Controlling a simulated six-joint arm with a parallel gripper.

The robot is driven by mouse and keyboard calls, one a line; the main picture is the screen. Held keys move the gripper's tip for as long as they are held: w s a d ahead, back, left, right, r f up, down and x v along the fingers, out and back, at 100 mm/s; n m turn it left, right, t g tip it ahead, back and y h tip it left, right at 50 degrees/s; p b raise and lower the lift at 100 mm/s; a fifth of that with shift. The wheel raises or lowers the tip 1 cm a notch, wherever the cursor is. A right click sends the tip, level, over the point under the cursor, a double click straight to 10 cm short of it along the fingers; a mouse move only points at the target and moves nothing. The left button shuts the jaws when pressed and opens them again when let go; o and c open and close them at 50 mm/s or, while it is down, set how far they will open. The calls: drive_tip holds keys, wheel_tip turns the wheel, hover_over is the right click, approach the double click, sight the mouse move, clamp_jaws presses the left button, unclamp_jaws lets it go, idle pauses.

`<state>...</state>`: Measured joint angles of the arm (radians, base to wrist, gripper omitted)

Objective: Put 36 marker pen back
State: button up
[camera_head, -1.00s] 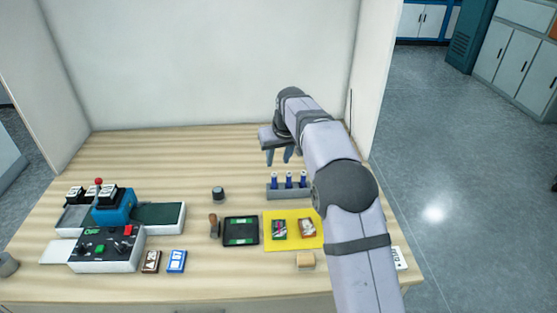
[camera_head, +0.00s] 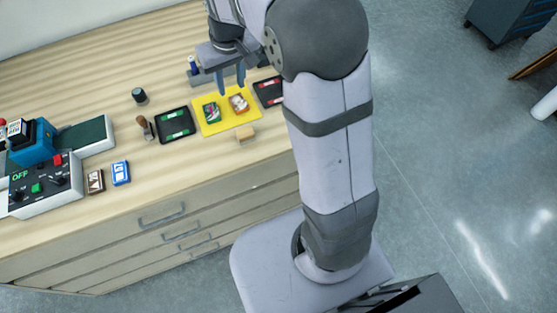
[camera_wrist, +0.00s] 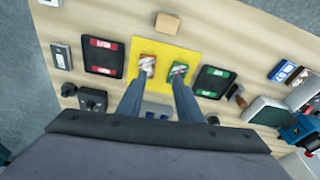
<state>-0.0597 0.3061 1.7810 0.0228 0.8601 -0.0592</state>
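My gripper (camera_head: 230,84) hangs above the table, behind the yellow mat. Its two fingers are apart with nothing held between them; the same gap shows in the wrist view (camera_wrist: 160,88). A grey rack (camera_head: 199,79) stands behind the gripper, mostly hidden by it in the head view. One blue marker pen (camera_head: 193,64) shows upright at its left end; any other pens there are hidden. In the wrist view, something grey-blue shows between the fingers near the palm, too covered to identify. I cannot read any number on a pen.
The yellow mat (camera_head: 211,127) carries a green box (camera_head: 211,113) and a reddish box (camera_head: 238,103). A green-marked black tray (camera_head: 162,126), a red-marked black tray (camera_head: 267,85), a wooden block (camera_head: 245,134) and a dark cylinder (camera_head: 138,95) stand nearby. A blue machine (camera_head: 34,143) is at left.

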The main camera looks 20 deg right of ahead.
drive_tip(key=s+d+f+g, duration=0.1)
drive_tip(key=s+f, duration=0.2)
drive_tip(key=s, duration=0.8)
drive_tip(key=s+d+f+m+g, duration=0.1)
drive_tip(key=s+d+f, duration=0.1)
drive_tip(key=s, duration=1)
drive_tip(key=shift+f, duration=0.75)
